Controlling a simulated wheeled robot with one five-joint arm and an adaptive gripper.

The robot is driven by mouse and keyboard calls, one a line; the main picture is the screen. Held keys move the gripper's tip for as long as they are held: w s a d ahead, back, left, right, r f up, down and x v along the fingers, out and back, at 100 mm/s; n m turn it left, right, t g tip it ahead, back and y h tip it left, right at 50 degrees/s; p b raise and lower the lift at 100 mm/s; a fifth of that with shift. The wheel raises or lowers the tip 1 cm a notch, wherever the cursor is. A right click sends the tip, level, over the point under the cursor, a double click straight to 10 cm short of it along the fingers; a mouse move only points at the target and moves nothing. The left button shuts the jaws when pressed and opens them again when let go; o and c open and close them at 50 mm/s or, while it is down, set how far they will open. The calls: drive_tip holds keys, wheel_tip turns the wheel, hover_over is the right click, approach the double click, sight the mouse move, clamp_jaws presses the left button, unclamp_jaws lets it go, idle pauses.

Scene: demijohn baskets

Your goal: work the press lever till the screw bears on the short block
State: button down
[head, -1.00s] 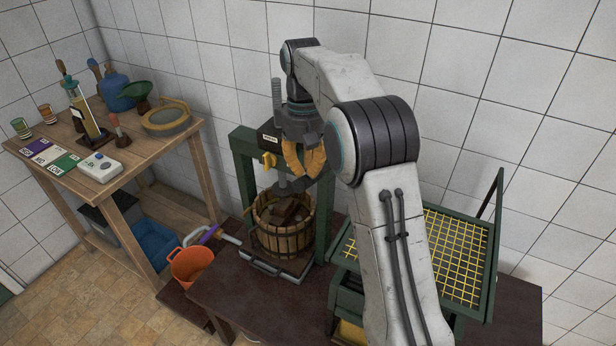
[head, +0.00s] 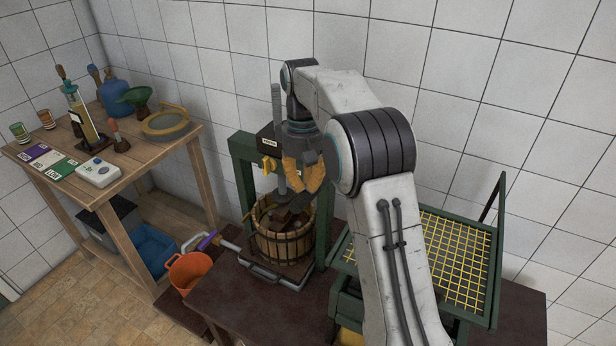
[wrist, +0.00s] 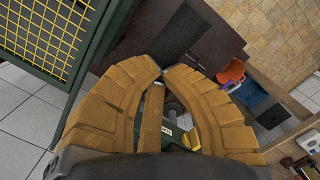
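The press stands on the dark table with a green frame (head: 243,175), a grey upright screw (head: 276,105) and a yellow catch (head: 269,165). Its slatted wooden basket (head: 283,246) holds brown blocks (head: 283,217) below the screw; whether the screw touches the short block is hidden. My gripper (head: 303,188) is at the press head, right of the screw. The yellow catch shows beyond the fingers in the wrist view (wrist: 191,139).
A green rack with yellow mesh (head: 452,255) stands close on the right. A wooden bench (head: 128,165) with bottles, cards and a sieve is on the left. An orange bucket (head: 190,271) sits beside the table. The table's front (head: 235,315) is clear.

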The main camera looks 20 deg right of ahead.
drive_tip(key=w, duration=0.1)
drive_tip(key=w+r+p, duration=0.1)
drive_tip(key=shift+w+a, duration=0.15)
drive_tip(key=shift+w, duration=0.2)
wheel_tip(320, 180, up, 7)
drive_tip(key=shift+w, duration=0.35)
idle(0.7)
drive_tip(key=shift+r, duration=0.2)
drive_tip(key=c, duration=1.9)
unclamp_jaws()
